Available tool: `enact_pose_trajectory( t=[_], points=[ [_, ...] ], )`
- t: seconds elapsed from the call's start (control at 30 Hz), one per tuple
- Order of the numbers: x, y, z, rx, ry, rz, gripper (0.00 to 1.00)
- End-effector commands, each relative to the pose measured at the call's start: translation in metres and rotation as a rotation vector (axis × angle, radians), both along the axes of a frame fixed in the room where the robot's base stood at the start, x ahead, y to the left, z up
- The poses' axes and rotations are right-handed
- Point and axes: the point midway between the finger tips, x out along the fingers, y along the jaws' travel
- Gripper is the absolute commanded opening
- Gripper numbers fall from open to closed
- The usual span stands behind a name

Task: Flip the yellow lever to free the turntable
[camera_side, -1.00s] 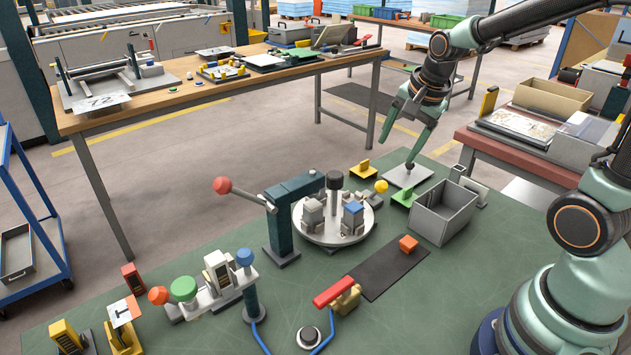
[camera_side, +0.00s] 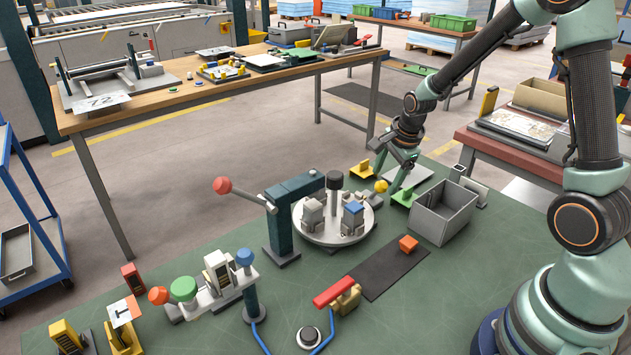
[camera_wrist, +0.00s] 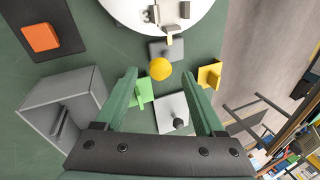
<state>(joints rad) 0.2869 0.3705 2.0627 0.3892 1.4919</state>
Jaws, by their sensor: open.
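The yellow lever's round knob (camera_side: 381,186) stands at the right edge of the turntable. In the wrist view the yellow knob (camera_wrist: 159,68) lies just beyond and between my fingertips, with a grey block under it at the disc's rim. The turntable (camera_side: 325,238) is a round light-grey disc carrying grey blocks, a blue-topped block and a dark-knobbed post. Its pale disc (camera_wrist: 125,14) is cut off at the top of the wrist view. My gripper (camera_side: 391,174) is open and empty, pointing down close to the knob. I cannot tell whether a finger touches it.
A green bracket (camera_side: 404,196) and a yellow bracket (camera_side: 363,170) stand close to my fingers. A grey open bin (camera_side: 440,226) is to the right. A dark press column with a red-ball handle (camera_side: 222,185) stands left of the turntable. An orange cube (camera_side: 408,244) sits on a black strip.

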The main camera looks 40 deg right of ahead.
Motion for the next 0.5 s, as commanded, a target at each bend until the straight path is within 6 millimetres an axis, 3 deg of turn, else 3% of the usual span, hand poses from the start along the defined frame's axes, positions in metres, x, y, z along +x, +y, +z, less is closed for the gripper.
enact_pose_trajectory(
  t=[0.2,0.5],
  points=[
    [0.007,-0.001,-0.021,0.001,0.001,0.001,0.71],
    [0.009,-0.002,-0.026,0.000,-0.001,0.001,0.71]
  ],
)
